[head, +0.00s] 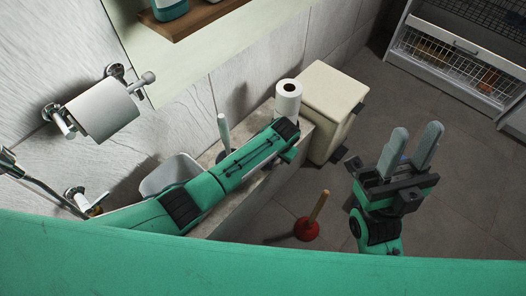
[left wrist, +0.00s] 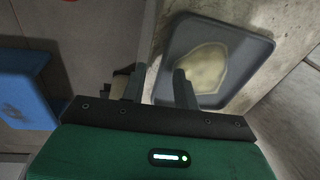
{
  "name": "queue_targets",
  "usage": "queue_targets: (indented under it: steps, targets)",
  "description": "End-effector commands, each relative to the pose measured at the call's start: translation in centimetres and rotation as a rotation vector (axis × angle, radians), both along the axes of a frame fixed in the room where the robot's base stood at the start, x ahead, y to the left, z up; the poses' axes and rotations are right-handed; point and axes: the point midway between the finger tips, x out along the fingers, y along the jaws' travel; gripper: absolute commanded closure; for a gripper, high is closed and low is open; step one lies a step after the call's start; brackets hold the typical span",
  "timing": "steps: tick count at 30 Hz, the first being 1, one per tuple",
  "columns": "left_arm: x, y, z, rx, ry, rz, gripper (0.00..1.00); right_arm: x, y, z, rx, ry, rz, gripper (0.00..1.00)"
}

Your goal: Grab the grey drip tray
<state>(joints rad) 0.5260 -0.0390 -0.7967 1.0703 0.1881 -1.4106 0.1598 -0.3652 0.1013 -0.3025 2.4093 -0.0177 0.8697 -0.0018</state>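The grey drip tray (left wrist: 262,45) shows in the left wrist view as a shallow square tray with rounded corners and a cream patch inside. It lies on a pale stone ledge (left wrist: 158,25). My left gripper (left wrist: 160,88) is open and empty. In the left wrist view one finger overlaps the tray's near left corner and the other appears outside its left rim; contact cannot be told. My right gripper (head: 415,146) is open and empty, fingers up, over the floor at the right.
A toilet roll (head: 288,98) stands by the ledge's far end, beside a cream box (head: 328,105). A grey-white bin (head: 170,174) is behind my left arm. A red plunger (head: 307,229) stands on the floor. A blue object (left wrist: 25,95) is left in the wrist view.

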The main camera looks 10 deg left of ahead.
Motion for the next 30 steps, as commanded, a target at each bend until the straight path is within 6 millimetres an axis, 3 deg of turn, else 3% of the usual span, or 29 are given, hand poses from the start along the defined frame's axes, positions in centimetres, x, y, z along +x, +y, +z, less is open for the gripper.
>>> queue_targets:
  steps: [9, 14, 15, 30]
  targets:
    - [0.06, -0.02, -0.16, -0.001, -0.001, 0.000, 0.70, -0.42, -0.15, 0.20, 0.005, -0.029, -0.002, 0.64]
    - [0.05, -0.02, -0.17, -0.001, -0.001, 0.000, 0.99, -0.40, -0.15, 0.19, 0.006, -0.028, -0.002, 0.64]
    - [0.05, -0.02, -0.17, -0.001, -0.001, 0.000, 1.00, -0.40, -0.15, 0.19, 0.006, -0.027, -0.002, 0.64]
    - [0.05, 0.04, -0.10, 0.000, 0.000, 0.000, 1.00, -0.36, -0.12, 0.23, 0.005, -0.025, -0.001, 0.64]
